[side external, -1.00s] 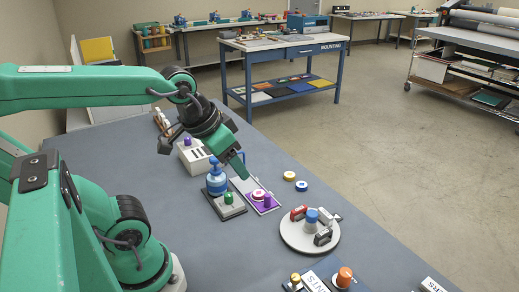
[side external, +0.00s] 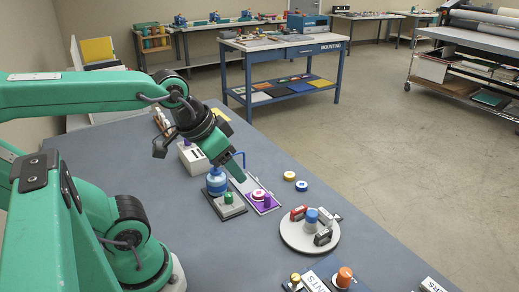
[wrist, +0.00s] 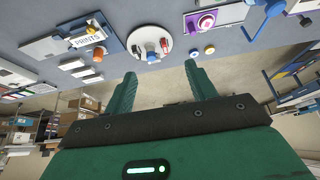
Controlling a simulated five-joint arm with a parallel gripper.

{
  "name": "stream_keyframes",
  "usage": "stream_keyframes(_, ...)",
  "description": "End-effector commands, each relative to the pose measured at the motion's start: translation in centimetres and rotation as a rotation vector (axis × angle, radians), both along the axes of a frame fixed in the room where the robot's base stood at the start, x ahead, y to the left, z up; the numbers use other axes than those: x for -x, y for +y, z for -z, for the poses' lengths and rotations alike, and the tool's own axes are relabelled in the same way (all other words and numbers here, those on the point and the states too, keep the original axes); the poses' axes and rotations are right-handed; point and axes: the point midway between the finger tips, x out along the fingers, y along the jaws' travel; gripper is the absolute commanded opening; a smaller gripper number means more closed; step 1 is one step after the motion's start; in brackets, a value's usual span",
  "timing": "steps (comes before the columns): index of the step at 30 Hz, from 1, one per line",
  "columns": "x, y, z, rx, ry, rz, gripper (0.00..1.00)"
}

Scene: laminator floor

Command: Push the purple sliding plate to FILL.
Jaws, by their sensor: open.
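The purple sliding plate (side external: 270,208) lies at the near right end of a grey track (side external: 241,186) in the side view. It carries a round pink and white piece (side external: 258,195) and a purple knob (side external: 267,199). In the wrist view the purple plate (wrist: 192,24) shows at the top right of centre, ahead of my fingers. My gripper (side external: 239,178) is above the far part of the track, up and left of the plate in the side view, apart from it. In the wrist view its two fingers (wrist: 157,82) are spread with nothing between them. No FILL label is readable.
A blue pump-like device (side external: 216,182) and a green knob (side external: 229,197) on a base stand left of the track. A white slotted box (side external: 193,157) is behind. A round turntable (side external: 309,238) and yellow and blue discs (side external: 289,176) lie to the right, with bare table between.

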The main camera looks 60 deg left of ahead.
Motion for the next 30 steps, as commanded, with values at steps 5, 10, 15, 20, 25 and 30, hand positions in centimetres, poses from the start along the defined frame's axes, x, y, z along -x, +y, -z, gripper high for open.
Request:
stream_keyframes(5, 0.0, 0.0, 0.0, 0.000, 0.000, 0.000, 0.56)
stream_keyframes(10, 0.0, 0.0, 0.0, 0.000, 0.000, 0.000, 0.56)
stream_keyframes(15, 0.0, 0.0, 0.0, 0.000, 0.000, 0.000, 0.52)
stream_keyframes(20, -0.2, 0.1, 0.0, -0.004, 0.005, 0.006, 0.41)
stream_keyframes(25, -1.0, 0.3, 0.2, -0.025, 0.030, 0.033, 0.41)
stream_keyframes(30, -2.7, 0.9, 0.6, -0.064, 0.079, 0.097, 0.41)
